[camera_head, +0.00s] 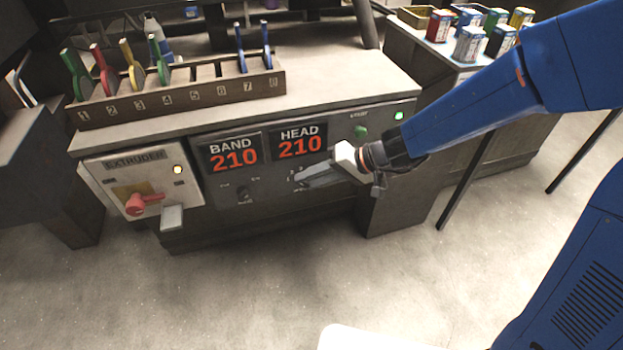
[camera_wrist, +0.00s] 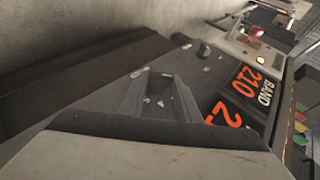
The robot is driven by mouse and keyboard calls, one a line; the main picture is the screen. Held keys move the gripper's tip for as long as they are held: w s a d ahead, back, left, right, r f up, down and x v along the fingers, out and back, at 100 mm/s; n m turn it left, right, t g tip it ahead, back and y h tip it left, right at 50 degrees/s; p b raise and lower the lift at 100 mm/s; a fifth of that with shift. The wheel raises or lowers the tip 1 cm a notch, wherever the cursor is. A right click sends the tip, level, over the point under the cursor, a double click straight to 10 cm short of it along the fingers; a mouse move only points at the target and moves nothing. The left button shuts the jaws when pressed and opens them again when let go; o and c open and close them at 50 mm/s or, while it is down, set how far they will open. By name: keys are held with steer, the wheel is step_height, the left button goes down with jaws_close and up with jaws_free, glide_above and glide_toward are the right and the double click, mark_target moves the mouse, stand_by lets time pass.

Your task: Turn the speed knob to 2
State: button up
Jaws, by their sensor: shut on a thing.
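My gripper (camera_head: 305,178) reaches in from the right to the dark front panel, below the HEAD display. Its jaws are closed around the speed knob, which the fingers mostly hide in the head view. In the wrist view my gripper (camera_wrist: 158,82) points at the panel, with a few pale dial marks around the fingertips. These marks are too small and blurred to read, so I cannot tell which number the knob points to.
A second small knob (camera_head: 243,192) sits left of my gripper on the panel. Above are the BAND display (camera_head: 234,152) and HEAD display (camera_head: 299,143), both reading 210. A red rotary handle (camera_head: 143,204) is at left, and a green button (camera_head: 360,131) at upper right.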

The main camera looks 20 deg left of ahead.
steer(key=o, duration=1)
steer(key=shift+o, duration=0.2)
steer(key=v, duration=1.7)
steer(key=shift+d+r, duration=0.15)
steer(key=shift+d, duration=0.05)
steer(key=s+d+m+t+h, duration=0.1)
steer(key=s+d+h, duration=0.2)
steer(key=d, duration=0.6)
steer(key=s+d+r+m+t+h, duration=0.1)
steer(key=s+d+t+h, duration=0.1)
steer(key=s+d+h, duration=0.2)
steer(key=s+d+m+t+h, duration=0.2)
steer(key=s+d, duration=0.6)
steer(key=d, duration=0.8)
steer(key=shift+s+d+r+h, duration=0.25)
steer(key=shift+r+h, duration=0.1)
steer(key=shift+h, duration=0.55)
